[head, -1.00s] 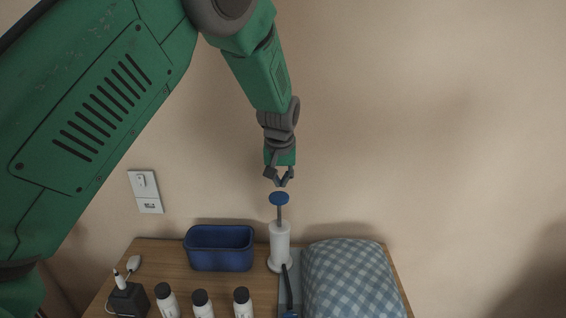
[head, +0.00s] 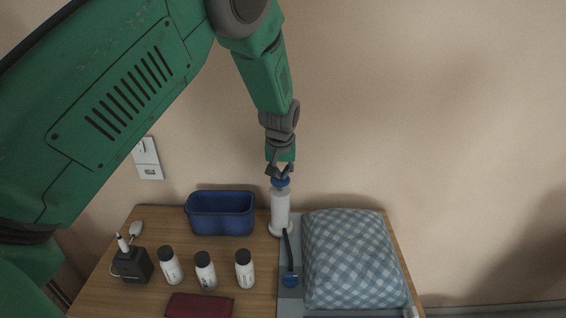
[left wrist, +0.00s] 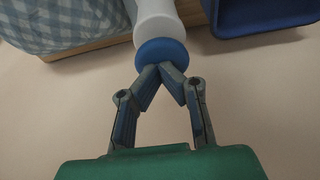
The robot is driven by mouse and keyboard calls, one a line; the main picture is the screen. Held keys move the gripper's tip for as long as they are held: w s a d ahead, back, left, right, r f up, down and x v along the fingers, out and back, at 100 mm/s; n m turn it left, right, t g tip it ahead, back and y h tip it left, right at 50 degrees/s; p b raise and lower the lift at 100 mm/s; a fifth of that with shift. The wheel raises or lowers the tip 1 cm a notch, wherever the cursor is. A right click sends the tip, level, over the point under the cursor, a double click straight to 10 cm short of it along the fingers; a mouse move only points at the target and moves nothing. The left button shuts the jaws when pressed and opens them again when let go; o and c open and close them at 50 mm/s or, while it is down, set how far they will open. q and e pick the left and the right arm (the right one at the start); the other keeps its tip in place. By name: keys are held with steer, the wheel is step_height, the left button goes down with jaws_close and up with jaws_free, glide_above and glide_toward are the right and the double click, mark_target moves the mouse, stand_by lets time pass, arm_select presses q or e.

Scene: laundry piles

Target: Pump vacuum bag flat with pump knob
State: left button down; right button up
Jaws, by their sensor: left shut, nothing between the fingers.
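The white hand pump (head: 280,209) stands upright on the wooden table, with its blue knob (head: 280,183) low, close above the cylinder. My left gripper (head: 280,175) is shut and empty, pointing down with its fingertips at the top of the knob. In the left wrist view the closed fingertips (left wrist: 160,68) meet at the knob's edge (left wrist: 160,50), with the white cylinder (left wrist: 156,18) beyond it. The puffy vacuum bag with a blue checked item (head: 352,258) lies right of the pump. A black hose (head: 289,252) runs from near the pump base to a blue valve (head: 290,280). My right gripper is out of view.
A blue bin (head: 221,214) stands just left of the pump. Several black-capped white bottles (head: 205,272), a black charger box (head: 132,265) and a dark red folded item (head: 200,305) are further left and forward. The wall rises close behind.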

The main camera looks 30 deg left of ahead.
arm_select(q)
steer(key=shift+s+x, duration=0.25)
steer(key=shift+x, duration=0.85)
steer(key=shift+s, duration=0.15)
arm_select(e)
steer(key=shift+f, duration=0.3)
arm_select(q)
steer(key=shift+d+f, duration=0.1)
steer(key=shift+r+p, duration=0.3)
steer(key=shift+r, duration=0.15)
steer(key=r+p, duration=0.1)
steer(key=r, duration=0.1)
steer(key=r+p, duration=0.2)
steer(key=shift+a+r, duration=0.15)
steer(key=shift+a, duration=0.1)
steer(key=shift+d+r+b, duration=0.35)
steer(key=shift+r+b, duration=0.1)
steer(key=shift+r, duration=0.4)
steer(key=a+v, duration=0.1)
steer(key=v, duration=0.6)
steer(key=shift+d+b, duration=0.4)
steer(key=shift+b, duration=0.05)
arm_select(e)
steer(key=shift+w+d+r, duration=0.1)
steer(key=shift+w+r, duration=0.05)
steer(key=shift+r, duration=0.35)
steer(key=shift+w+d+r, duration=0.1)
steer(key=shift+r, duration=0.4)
